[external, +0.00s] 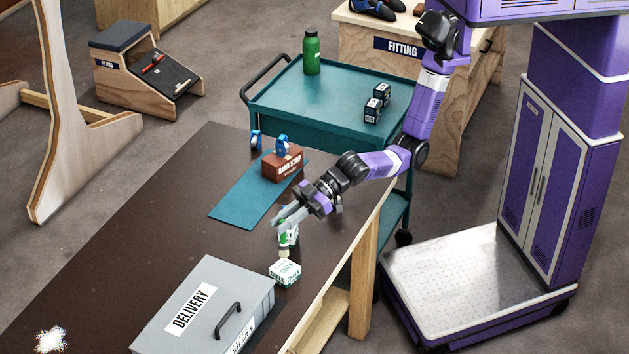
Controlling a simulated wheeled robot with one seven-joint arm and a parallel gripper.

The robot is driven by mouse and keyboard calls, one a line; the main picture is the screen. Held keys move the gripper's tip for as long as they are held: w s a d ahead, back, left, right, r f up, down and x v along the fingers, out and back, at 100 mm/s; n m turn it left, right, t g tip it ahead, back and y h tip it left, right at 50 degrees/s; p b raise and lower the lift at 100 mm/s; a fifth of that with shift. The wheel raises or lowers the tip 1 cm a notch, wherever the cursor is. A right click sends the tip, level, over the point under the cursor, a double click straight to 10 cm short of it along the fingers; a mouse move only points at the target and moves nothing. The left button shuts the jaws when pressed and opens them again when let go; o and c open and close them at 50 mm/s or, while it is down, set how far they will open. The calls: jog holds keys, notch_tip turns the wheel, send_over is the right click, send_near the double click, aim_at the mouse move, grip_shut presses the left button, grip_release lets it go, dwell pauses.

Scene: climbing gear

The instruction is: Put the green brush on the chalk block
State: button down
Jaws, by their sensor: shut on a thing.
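My gripper (283,222) is over the dark table, pointing down and left. It is shut on the green brush (283,240), which hangs below the fingers with its pale end down. A white chalk block (285,272) with green lettering lies on the table just below the brush, near the grey box. The view does not show clearly whether the brush touches the block. Another white and green item (293,234) shows just behind the brush, partly hidden by my gripper and the brush.
A grey DELIVERY box (205,310) with a handle stands at the table's front. A brown hand-strap box (283,166) with blue items by it stands on a teal mat (232,204). A teal cart (325,90) holds a green bottle (311,52) and dark boxes (376,103).

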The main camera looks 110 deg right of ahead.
aim_at(285, 234)
jog(key=shift+f, duration=2.25)
jog(key=shift+f, duration=0.15)
jog(key=c, duration=1.3)
grip_release()
jog(key=shift+r, duration=0.25)
jog(key=shift+s+d, duration=0.1)
jog(key=shift+s, duration=0.3)
jog(key=shift+v, duration=5.6)
